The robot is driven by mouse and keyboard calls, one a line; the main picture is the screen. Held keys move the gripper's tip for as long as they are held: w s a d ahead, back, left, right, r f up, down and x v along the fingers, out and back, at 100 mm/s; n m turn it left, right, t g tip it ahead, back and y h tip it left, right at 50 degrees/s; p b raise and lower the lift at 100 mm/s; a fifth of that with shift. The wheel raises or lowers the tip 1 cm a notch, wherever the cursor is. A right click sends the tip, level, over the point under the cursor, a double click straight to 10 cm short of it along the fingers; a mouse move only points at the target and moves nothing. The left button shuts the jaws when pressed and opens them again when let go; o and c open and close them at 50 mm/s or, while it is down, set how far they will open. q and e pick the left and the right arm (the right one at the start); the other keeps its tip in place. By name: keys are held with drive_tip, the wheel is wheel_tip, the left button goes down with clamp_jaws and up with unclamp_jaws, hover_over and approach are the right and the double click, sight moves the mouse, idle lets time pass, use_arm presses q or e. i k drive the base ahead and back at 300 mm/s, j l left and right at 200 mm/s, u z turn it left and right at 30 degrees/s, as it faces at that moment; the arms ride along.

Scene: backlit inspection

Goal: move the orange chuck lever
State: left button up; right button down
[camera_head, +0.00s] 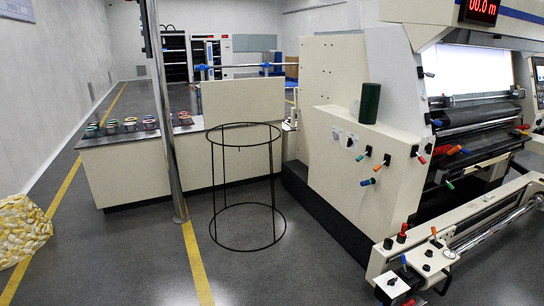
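A small orange lever (434,232) stands upright on the cream front arm of the machine at lower right, near the end of a shiny horizontal shaft (495,228). More orange handles are on the machine farther right, including one (453,150) beside the dark rollers. I cannot tell from labels which is the chuck lever. Neither of my grippers is in view.
A black wire hoop stand (247,249) stands on the floor at centre, beside a metal pole (167,120). A cream counter (125,170) is behind. A dark green cylinder (370,103) stands on the machine ledge. A yellowish bag (20,230) lies at left.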

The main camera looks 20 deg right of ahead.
sight(433, 229)
drive_tip(key=i+z, duration=0.25)
drive_tip(key=z, duration=0.25)
drive_tip(key=i+j+z, duration=0.15)
drive_tip(key=z, duration=0.3)
drive_tip(key=i+j+z, duration=0.25)
drive_tip(key=z, duration=0.25)
drive_tip(key=i+j+z, duration=0.55)
drive_tip(key=z, duration=0.2)
drive_tip(key=j, duration=0.1)
